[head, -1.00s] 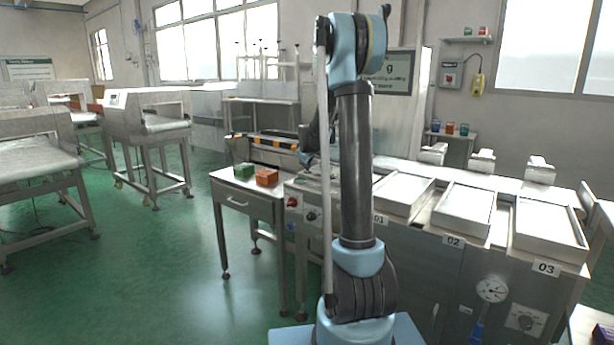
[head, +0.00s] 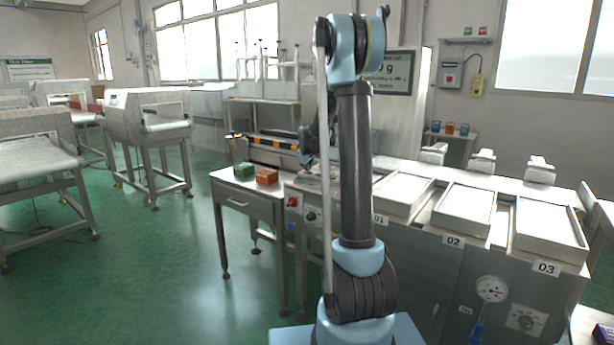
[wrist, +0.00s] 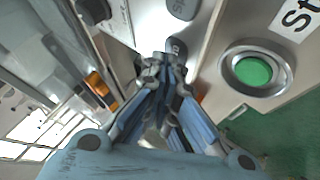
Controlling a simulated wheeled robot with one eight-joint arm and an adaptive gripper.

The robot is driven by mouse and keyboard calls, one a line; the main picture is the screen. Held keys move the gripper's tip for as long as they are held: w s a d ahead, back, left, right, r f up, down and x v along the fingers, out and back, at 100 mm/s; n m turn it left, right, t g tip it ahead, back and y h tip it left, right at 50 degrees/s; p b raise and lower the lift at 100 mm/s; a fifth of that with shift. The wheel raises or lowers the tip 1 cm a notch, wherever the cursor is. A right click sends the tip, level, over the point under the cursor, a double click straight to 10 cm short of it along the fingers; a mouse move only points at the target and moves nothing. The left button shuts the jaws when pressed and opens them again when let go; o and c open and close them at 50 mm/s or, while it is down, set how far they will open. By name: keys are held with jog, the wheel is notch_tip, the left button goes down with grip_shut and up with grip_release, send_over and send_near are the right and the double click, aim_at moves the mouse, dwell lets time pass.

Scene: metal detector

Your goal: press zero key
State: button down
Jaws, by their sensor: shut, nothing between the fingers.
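In the wrist view, my gripper (wrist: 165,78) is shut and empty. Its fingertips are at a dark key (wrist: 178,48) on a pale panel and hide part of it. A few letters show on this key; I cannot read the whole word, nor tell whether the tips touch it. A second, grey key (wrist: 183,8) is beyond it at the top edge. In the head view, my arm hides most of the gripper and the keys.
A green round button (wrist: 254,71) in a metal ring sits right of my gripper, beside a label starting "St". White trays (head: 462,211) line the counter at right.

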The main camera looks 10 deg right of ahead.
dwell(0.4)
jog(key=shift+r, duration=0.7)
jog(key=shift+r, duration=2.5)
